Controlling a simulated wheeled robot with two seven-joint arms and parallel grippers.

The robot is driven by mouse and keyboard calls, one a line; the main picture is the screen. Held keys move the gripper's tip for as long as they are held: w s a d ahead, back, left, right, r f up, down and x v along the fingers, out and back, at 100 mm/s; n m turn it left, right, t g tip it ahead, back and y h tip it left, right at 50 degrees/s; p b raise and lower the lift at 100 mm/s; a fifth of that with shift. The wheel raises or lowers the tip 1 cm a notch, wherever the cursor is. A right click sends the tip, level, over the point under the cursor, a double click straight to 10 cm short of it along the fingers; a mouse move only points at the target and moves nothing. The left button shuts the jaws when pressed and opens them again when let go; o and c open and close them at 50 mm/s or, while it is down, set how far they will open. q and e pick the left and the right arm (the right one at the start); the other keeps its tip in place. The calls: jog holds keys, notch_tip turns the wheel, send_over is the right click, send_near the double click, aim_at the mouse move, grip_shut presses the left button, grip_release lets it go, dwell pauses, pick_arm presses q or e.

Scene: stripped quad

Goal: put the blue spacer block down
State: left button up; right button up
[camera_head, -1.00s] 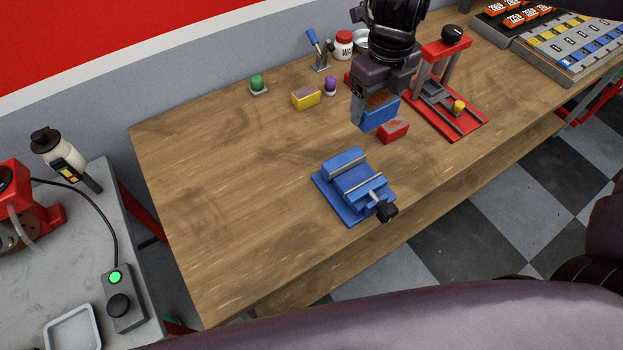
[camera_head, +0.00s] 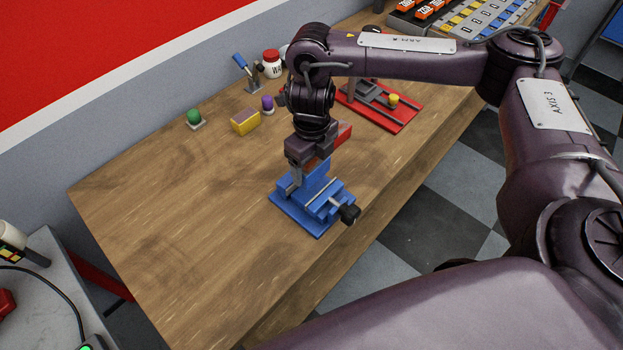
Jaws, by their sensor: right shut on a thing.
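My right gripper (camera_head: 308,180) points down over the blue vise (camera_head: 317,228) and is shut on the blue spacer block (camera_head: 319,177). Only part of the block shows between and beside the fingers. The block is at the vise's jaws; I cannot tell whether it touches them, since block and vise are a similar blue and the gripper covers part of both. The vise sits on the wooden bench near its front edge, with its black handle knob toward the lower right. My left gripper is not in view.
A red block (camera_head: 344,132) stands just behind my gripper. A red press fixture (camera_head: 385,118) is behind it to the right. A yellow block (camera_head: 245,122), a green knob (camera_head: 194,117) and a purple knob (camera_head: 267,103) stand along the back. The bench's left part (camera_head: 170,210) is clear.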

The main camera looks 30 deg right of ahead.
aim_at(312, 162)
notch_tip(312, 162, down, 5)
jog(key=shift+r+b, duration=0.15)
jog(key=shift+b, duration=0.3)
jog(key=shift+w+f, duration=0.1)
jog(key=shift+f, duration=0.35)
jog(key=shift+f, duration=0.15)
jog(key=o, duration=1.3)
jog(key=shift+r, duration=0.4)
notch_tip(312, 162, up, 12)
jog(key=shift+f+p, duration=0.2)
jog(key=shift+p, duration=0.6)
jog(key=shift+f, duration=0.1)
